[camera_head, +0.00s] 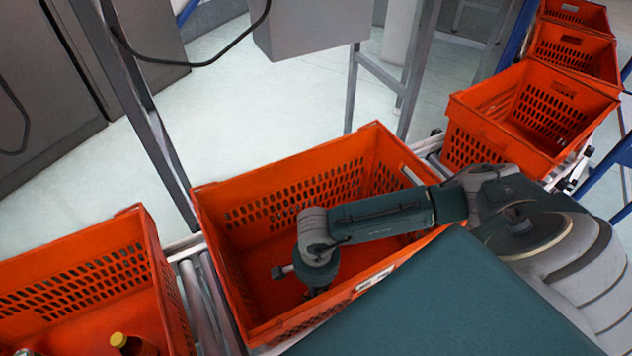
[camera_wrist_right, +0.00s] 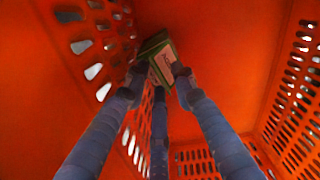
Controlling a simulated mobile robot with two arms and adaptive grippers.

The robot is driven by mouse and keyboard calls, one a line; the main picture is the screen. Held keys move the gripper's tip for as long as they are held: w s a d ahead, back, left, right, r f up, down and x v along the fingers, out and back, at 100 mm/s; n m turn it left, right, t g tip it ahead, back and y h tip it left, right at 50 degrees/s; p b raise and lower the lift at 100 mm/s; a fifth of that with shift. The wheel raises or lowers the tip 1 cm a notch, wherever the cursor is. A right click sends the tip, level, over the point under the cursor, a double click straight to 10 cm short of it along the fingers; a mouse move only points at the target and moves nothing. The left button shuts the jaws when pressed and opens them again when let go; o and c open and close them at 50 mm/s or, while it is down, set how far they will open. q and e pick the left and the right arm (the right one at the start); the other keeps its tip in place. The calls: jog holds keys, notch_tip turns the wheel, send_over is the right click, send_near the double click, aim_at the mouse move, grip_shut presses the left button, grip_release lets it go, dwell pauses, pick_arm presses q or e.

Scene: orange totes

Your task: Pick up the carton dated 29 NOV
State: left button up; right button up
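A small carton (camera_wrist_right: 162,62), dark green with a pale pink printed face, is inside an orange tote in the right wrist view. Its print is too small to read, so I cannot confirm the date. My right gripper (camera_wrist_right: 159,78) has its fingertips at opposite sides of the carton, with a third finger below. Whether they press on it is not clear. In the head view my right gripper (camera_head: 316,290) reaches down into the middle orange tote (camera_head: 290,168); the carton is hidden there. My left gripper is not in view.
The tote's perforated walls rise close around my right gripper. Another orange tote (camera_head: 75,245) at the left holds a bottle with a yellow cap (camera_head: 118,340). More orange totes (camera_head: 535,105) stand at upper right. Rollers (camera_head: 205,300) run between totes. A grey post (camera_head: 140,110) stands behind.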

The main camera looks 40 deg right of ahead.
grip_shut()
jog(key=shift+w+r, duration=0.1)
jog(key=shift+r, duration=0.1)
